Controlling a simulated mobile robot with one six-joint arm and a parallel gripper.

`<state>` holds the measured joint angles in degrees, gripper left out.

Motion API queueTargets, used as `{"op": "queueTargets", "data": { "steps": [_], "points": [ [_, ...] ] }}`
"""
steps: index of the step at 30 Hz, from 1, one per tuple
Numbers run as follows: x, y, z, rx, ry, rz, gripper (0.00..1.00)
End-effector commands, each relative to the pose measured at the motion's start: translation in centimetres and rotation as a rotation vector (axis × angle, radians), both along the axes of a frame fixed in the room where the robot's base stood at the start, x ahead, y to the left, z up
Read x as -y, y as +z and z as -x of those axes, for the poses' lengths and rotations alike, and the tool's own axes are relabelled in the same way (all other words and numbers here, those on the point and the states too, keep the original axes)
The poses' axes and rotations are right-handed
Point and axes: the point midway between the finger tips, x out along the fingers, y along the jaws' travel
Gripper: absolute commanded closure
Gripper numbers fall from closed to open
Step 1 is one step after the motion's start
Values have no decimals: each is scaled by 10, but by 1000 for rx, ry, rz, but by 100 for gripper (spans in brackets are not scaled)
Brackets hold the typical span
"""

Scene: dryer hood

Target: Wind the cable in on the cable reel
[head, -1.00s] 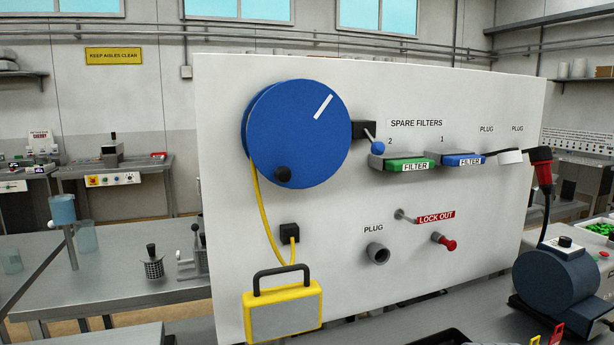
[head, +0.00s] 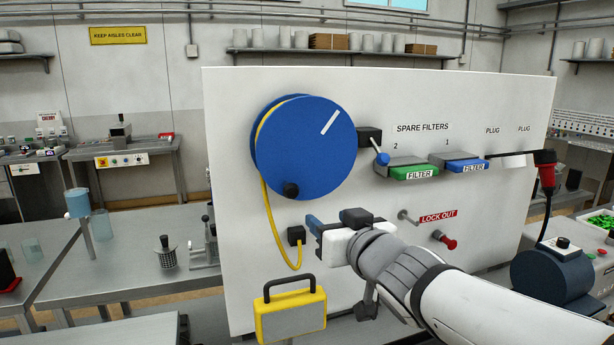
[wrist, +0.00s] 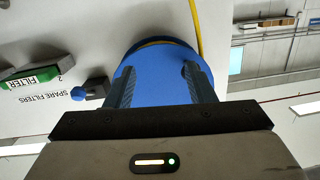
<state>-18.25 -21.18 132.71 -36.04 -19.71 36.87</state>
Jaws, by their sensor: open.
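The blue cable reel (head: 320,150) is mounted on the white panel, with a white mark at its upper right and a black crank knob (head: 291,190) at its lower left. The yellow cable (head: 267,215) runs off the reel's left side, hangs in a loop and rises to a black block (head: 296,235). My gripper (head: 313,222) is below and a little right of the knob, apart from the reel in the picture. In the wrist view its fingers (wrist: 160,82) are apart and empty, with the reel (wrist: 158,62) showing beyond them.
A black block with a blue-ended lever (head: 381,158) sits right of the reel. Green (head: 414,172) and blue (head: 467,165) filters and a red lock-out knob (head: 445,240) are further right. A yellow case (head: 290,312) is below the cable.

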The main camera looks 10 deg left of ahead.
Motion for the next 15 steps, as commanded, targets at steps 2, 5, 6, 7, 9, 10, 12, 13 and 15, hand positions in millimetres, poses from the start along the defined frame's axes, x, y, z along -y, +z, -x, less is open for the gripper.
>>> {"op": "queueTargets", "data": {
  "steps": [2,5,6,7,9,10,12,13,15],
  "points": [
    [-16,18,5,37,64,-27,51],
    [-28,28,9,63,113,-51,51],
    [-31,30,9,67,122,-55,51],
    [-33,31,9,69,128,-58,51],
    [-37,31,5,71,134,-60,51],
    [-39,31,2,71,134,-60,51],
    [-44,30,-6,70,132,-60,51],
    [-47,30,-9,69,132,-61,51],
    [-54,31,-18,70,131,-60,51]
  ]
}}
